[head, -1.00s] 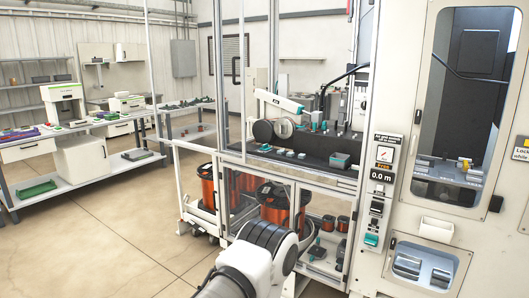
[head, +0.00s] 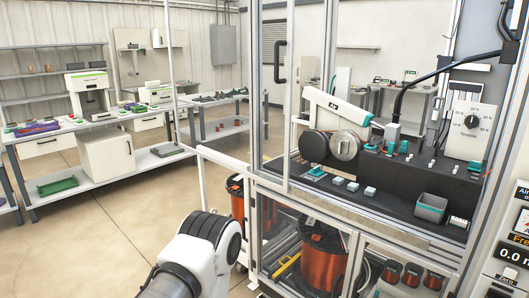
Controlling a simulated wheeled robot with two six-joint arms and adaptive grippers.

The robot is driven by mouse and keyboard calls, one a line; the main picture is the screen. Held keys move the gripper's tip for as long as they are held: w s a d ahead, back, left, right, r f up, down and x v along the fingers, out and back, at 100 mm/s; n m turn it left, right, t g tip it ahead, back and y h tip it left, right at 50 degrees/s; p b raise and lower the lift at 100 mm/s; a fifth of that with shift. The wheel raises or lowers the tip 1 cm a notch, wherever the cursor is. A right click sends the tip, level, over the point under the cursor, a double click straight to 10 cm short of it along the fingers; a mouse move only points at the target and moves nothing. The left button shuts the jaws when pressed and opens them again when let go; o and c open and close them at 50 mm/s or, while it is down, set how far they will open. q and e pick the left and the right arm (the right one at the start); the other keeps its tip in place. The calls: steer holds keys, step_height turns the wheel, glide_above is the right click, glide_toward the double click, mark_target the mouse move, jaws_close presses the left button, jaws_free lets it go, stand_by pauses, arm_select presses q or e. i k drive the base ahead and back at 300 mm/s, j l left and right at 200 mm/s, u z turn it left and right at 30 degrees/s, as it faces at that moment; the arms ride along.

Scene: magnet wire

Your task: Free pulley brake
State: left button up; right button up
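A white angled bar (head: 336,104) with teal trim sits over a dark round wheel (head: 314,147) and a pale grey wheel (head: 344,146) inside the framed machine cell. I cannot tell which part is the pulley brake. Teal parts (head: 391,147) stand on the black block to the right of the wheels. A white panel with a black dial (head: 471,122) is further right. One of my arms shows at the bottom, outside the cell, with its white joint low in the picture. Neither of my grippers is in view.
Metal posts (head: 282,180) frame the cell. A grey bin (head: 431,207) and small blocks (head: 352,186) lie on its black deck (head: 400,215). Copper wire spools (head: 320,258) stand below. Benches (head: 120,118) are at the left, with open floor (head: 90,235) before them.

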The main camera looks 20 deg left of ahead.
mark_target(316, 171)
steer(key=i+j+u, duration=0.15)
steer(key=i, duration=0.2)
steer(key=i+u, duration=0.15)
steer(key=i, duration=0.2)
steer(key=i+z, duration=0.3)
steer(key=i, duration=0.4)
